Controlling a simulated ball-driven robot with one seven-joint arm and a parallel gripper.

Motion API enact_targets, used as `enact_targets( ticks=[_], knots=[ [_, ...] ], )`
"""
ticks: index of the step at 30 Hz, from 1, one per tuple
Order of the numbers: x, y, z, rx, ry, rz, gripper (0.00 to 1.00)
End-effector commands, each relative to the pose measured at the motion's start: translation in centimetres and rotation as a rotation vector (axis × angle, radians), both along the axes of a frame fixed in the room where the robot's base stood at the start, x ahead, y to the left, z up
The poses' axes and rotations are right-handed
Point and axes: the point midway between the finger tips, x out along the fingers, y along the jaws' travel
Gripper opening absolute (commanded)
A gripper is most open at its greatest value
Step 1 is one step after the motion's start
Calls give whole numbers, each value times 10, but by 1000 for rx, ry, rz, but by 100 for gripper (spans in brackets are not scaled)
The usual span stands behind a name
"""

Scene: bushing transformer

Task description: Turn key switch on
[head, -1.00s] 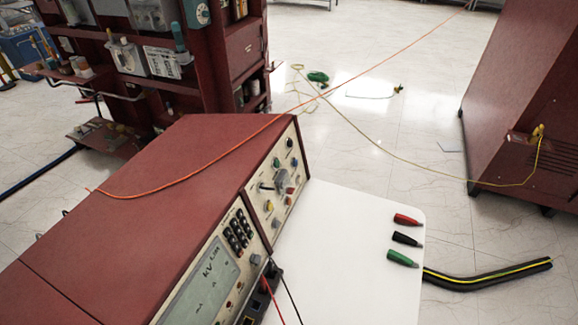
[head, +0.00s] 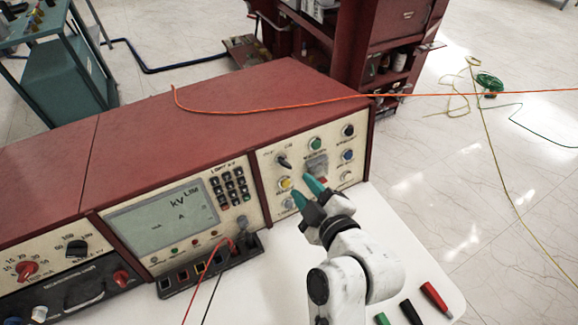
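The instrument's right control panel (head: 312,170) faces me, with several knobs, buttons and lamps. A small black switch with a slanted handle (head: 284,162) sits at its upper left; it looks like the key switch, but its labels are too small to read. My gripper (head: 303,187) has teal fingertips and is in front of this panel, below and right of the black switch. The two fingers look spread apart with nothing between them. The gripper partly covers the panel's lower controls. I cannot tell whether a finger touches the panel.
The red cabinet (head: 200,100) carries an orange cable (head: 250,108) across its top. A display (head: 160,220) and a jack strip with red and black leads (head: 210,265) lie left of the panel. Red, black and green connectors lie on the white tabletop (head: 255,300) at front right.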

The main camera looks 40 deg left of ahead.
Motion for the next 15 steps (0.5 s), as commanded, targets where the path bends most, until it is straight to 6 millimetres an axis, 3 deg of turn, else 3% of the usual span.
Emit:
enact_targets(
  ticks=[15],
  knots=[
    [33,68,-22,-3,2,-1,33]
  ],
)
